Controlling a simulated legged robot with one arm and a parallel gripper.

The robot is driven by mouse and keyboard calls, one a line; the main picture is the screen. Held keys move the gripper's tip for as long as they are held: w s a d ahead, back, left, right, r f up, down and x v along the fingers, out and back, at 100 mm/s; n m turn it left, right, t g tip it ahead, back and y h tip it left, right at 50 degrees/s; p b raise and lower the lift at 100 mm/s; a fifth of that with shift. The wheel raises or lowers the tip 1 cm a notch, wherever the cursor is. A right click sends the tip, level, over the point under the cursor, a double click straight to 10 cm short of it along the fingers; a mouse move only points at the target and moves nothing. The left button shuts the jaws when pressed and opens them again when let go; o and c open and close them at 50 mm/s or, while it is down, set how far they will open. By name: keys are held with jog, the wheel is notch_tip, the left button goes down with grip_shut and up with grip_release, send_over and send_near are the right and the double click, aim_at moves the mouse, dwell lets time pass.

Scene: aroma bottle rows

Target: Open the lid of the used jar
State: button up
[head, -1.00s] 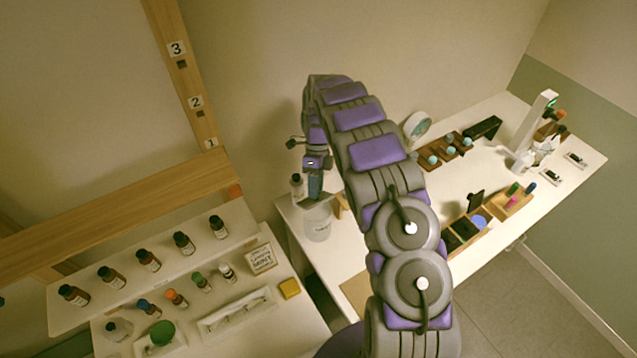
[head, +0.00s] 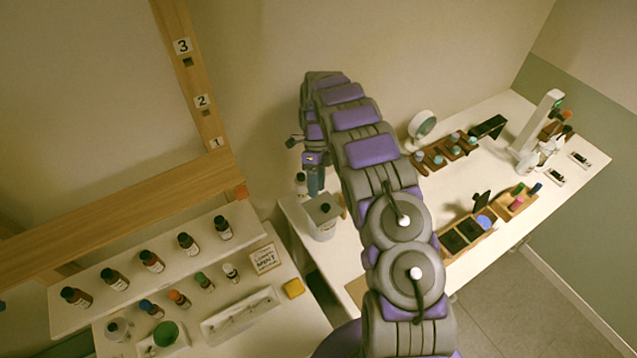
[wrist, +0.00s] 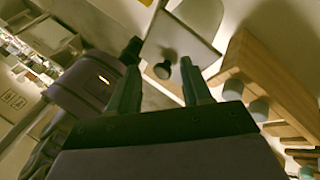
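The used jar (head: 322,228) is a pale, bin-like container at the left end of the white table, below my gripper in the head view. Its grey square lid (head: 318,206) lies on top with a dark round knob (head: 325,208). The lid (wrist: 185,40) and knob (wrist: 163,70) also show in the wrist view. There the knob appears between the two fingers of my gripper (wrist: 160,57), which are apart and not closed on it. In the head view my gripper (head: 315,190) points down just above the lid; whether it touches is unclear.
A small dark-capped bottle (head: 301,184) stands close behind the jar. A wooden rack (wrist: 265,85) is right of the jar in the wrist view. The white shelf (head: 130,260) at left holds several bottles. A wooden tray (head: 470,235) lies further right on the table.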

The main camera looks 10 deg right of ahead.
aim_at(317, 206)
jog(key=shift+o, duration=0.5)
jog(key=shift+s+r, duration=0.15)
jog(key=shift+s, duration=0.05)
jog(key=shift+d+r, duration=0.3)
jog(key=s+r+b, duration=0.2)
jog(key=s+r, duration=0.2)
jog(key=s, duration=1.2)
jog(key=shift+a+r, duration=0.15)
jog(key=shift+a, duration=0.1)
